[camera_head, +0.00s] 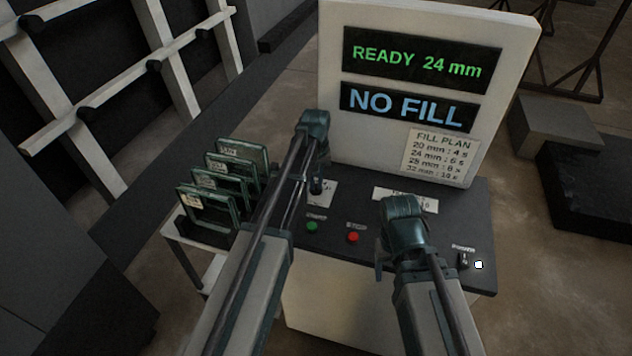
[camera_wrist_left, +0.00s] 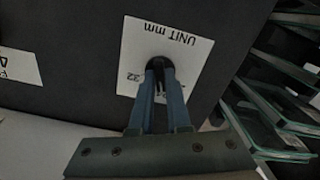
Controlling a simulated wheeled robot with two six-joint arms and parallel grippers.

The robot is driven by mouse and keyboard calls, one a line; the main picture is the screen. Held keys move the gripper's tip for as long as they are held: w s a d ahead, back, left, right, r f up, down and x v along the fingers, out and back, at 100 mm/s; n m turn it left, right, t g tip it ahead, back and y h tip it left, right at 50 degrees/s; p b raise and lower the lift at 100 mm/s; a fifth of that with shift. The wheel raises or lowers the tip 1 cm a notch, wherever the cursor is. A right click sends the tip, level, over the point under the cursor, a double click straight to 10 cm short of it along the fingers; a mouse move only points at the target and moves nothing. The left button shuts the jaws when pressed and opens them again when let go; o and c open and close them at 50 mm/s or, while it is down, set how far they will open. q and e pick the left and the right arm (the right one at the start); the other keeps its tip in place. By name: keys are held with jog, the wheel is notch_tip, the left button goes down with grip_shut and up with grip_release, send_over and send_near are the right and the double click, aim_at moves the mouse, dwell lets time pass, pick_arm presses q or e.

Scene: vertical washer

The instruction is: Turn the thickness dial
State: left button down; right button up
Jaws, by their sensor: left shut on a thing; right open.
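The thickness dial (camera_wrist_left: 157,62) is a small dark knob on a white plate marked "UNIT mm", with a "32" mark partly visible beside it. My left gripper (camera_wrist_left: 160,78) is shut on the dial, its blue fingers on either side of it. In the head view the left gripper (camera_head: 316,186) is over the white dial plate (camera_head: 326,196) on the dark console top, and the arm hides part of the plate. My right gripper (camera_head: 382,262) is open over the front of the console, apart from the dial. The display (camera_head: 416,66) reads "READY 24 mm".
A second display (camera_head: 405,107) reads "NO FILL", above a fill plan sheet (camera_head: 440,152). A green button (camera_head: 312,226), a red button (camera_head: 352,237) and a black switch (camera_head: 463,260) sit on the console. Several framed glass panes (camera_head: 208,207) stand in a rack at left.

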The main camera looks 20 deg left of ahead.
aim_at(316, 185)
pick_arm(q)
jog(key=c, duration=0.9)
grip_release()
jog(key=shift+r, duration=0.1)
notch_tip(316, 185, up, 14)
jog(key=p, duration=1.4)
jog(key=shift+f, duration=0.2)
